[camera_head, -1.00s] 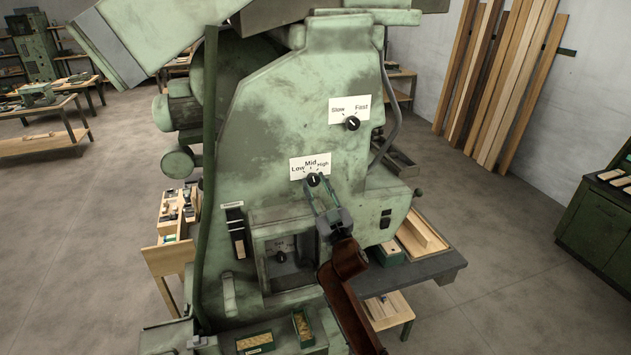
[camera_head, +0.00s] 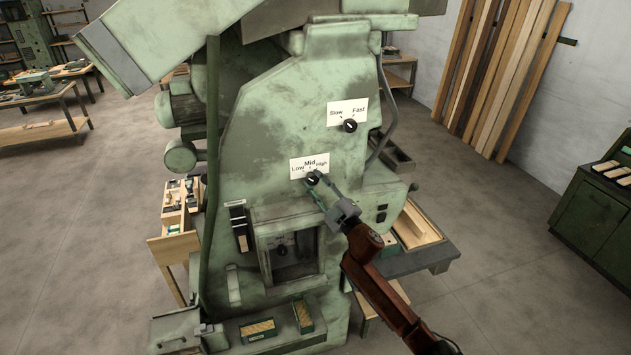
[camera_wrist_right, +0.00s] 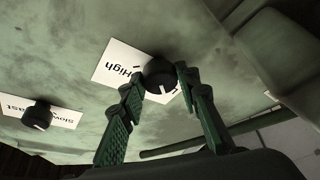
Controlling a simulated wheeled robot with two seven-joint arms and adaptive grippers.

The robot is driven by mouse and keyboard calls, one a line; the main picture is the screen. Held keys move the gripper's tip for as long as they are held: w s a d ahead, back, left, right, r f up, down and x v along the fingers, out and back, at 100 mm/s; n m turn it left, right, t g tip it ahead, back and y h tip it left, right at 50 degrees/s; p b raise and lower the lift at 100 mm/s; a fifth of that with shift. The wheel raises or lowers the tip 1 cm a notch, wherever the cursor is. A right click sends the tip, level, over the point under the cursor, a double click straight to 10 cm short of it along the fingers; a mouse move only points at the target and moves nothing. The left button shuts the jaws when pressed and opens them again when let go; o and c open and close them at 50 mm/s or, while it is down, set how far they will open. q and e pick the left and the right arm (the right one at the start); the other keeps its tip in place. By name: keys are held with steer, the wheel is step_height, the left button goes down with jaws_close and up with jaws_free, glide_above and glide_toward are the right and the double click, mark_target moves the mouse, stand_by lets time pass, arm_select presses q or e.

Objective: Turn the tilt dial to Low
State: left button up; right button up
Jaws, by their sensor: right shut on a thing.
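The tilt dial (camera_head: 312,178) is a small black knob on the green machine's front, under a white card (camera_head: 296,162) lettered Low, Mid and High. My right gripper (camera_head: 314,184) reaches it from the lower right, with its fingertips at the knob. In the right wrist view the dial (camera_wrist_right: 159,74) sits between the two green fingertips (camera_wrist_right: 158,82), which are shut on it. Its white mark points down in that view, away from the word High; the exact setting is hard to read, as a fingertip covers part of the card. My left gripper is not seen.
A second black dial (camera_head: 350,126) with a Slow and Fast card (camera_head: 346,108) sits above right on the machine (camera_head: 285,110). A recessed panel with another knob (camera_head: 281,251) is below.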

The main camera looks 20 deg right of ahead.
stand_by(0.4)
steer(key=o, duration=1.1)
steer(key=shift+o, duration=0.2)
steer(key=shift+s+d, duration=0.1)
steer(key=v, duration=1.1)
steer(key=shift+s+f, duration=0.2)
steer(key=shift+s, duration=0.15)
steer(key=shift+d, duration=0.15)
